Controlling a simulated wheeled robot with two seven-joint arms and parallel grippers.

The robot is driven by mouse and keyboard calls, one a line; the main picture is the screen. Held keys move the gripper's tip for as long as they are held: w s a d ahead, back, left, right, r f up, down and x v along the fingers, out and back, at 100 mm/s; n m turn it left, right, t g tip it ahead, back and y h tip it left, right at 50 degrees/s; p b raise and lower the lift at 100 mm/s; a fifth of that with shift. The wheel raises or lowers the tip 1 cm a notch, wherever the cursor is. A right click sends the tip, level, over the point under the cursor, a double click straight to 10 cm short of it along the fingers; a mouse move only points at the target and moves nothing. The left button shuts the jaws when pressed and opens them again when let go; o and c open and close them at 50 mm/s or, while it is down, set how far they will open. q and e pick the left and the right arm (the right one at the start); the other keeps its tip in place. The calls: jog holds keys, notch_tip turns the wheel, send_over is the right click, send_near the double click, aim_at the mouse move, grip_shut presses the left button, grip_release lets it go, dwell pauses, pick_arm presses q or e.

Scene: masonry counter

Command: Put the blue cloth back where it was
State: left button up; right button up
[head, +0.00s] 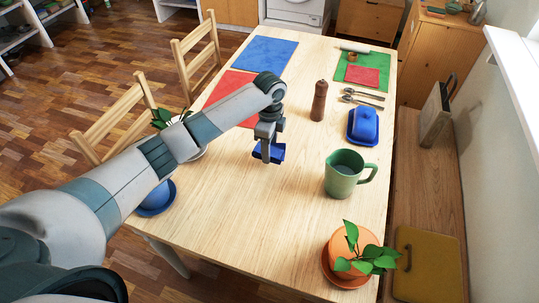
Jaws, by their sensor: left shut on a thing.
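My left gripper (266,157) reaches in over the middle of the wooden table, fingers pointing down. It is shut on a small dark blue piece, which looks like the blue cloth (276,151). The fingers hide part of the cloth. I cannot tell whether the cloth touches the table. My right gripper is not in view.
A blue mat (264,54) and a red mat (222,87) lie beyond. A green mat (349,64) bears a red cloth (361,77). A pepper mill (319,101), blue butter dish (363,127), green jug (343,177) and potted plant (341,248) stand right. The front middle is clear.

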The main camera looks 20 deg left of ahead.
pick_arm(q)
notch_tip(320, 180, down, 3)
jog(key=shift+r+p, duration=0.1)
jog(key=shift+p, duration=0.4)
jog(key=shift+f, duration=0.4)
jog(key=shift+f, duration=0.15)
jog(key=o, duration=0.9)
notch_tip(320, 180, up, 12)
jog(key=shift+r+b, duration=0.2)
jog(key=shift+b, duration=0.9)
jog(key=shift+s+f, duration=0.1)
